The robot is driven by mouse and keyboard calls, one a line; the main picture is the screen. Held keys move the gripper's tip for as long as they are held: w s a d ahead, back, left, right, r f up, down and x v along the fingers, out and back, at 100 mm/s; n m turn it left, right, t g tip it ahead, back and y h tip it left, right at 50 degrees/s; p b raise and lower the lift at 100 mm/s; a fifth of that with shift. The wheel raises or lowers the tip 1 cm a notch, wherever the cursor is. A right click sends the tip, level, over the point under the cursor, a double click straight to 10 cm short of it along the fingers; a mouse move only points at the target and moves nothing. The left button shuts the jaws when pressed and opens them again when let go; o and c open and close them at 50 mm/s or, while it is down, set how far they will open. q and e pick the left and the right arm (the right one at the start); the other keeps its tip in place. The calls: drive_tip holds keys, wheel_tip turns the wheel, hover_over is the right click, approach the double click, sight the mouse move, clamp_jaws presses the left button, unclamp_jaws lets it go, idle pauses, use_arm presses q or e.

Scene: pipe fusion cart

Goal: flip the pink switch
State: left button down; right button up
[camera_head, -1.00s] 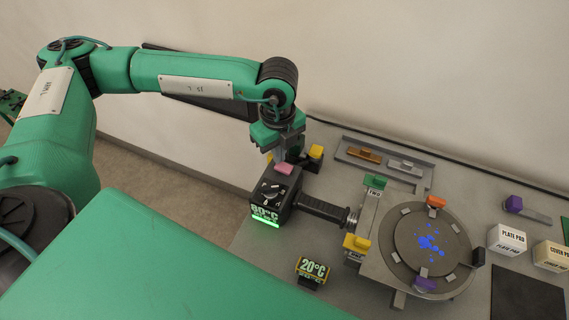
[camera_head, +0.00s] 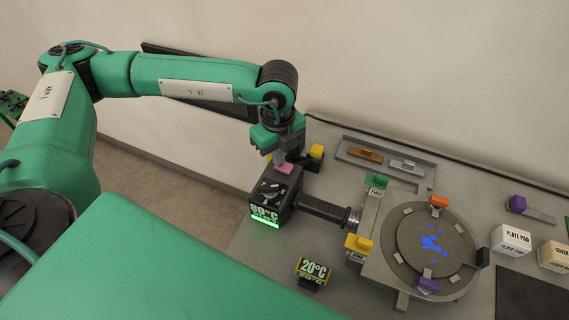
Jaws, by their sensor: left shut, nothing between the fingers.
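The pink switch (camera_head: 284,169) sits on top of the black heater box (camera_head: 270,200), whose green-lit display reads 80°C. My left gripper (camera_head: 279,160) is shut and empty, pointing down from above. Its fingertips are right at the pink switch, at its back left side. I cannot tell whether they touch it. The gripper hides part of the box's back edge. My right gripper does not show.
A black handle (camera_head: 325,210) runs from the box to the round plate (camera_head: 435,245) with colored clamps. A small 20°C display (camera_head: 313,270) stands in front. White pad boxes (camera_head: 510,240) are at the right.

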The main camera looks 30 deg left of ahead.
use_arm(q)
drive_tip(key=shift+f, duration=0.2)
drive_tip(key=shift+r, duration=0.1)
drive_tip(key=shift+r+p, duration=0.75)
drive_tip(key=shift+r, duration=1.2)
drive_tip(key=shift+r+p, duration=0.5)
drive_tip(key=shift+r, duration=1.05)
drive_tip(key=shift+f, duration=0.1)
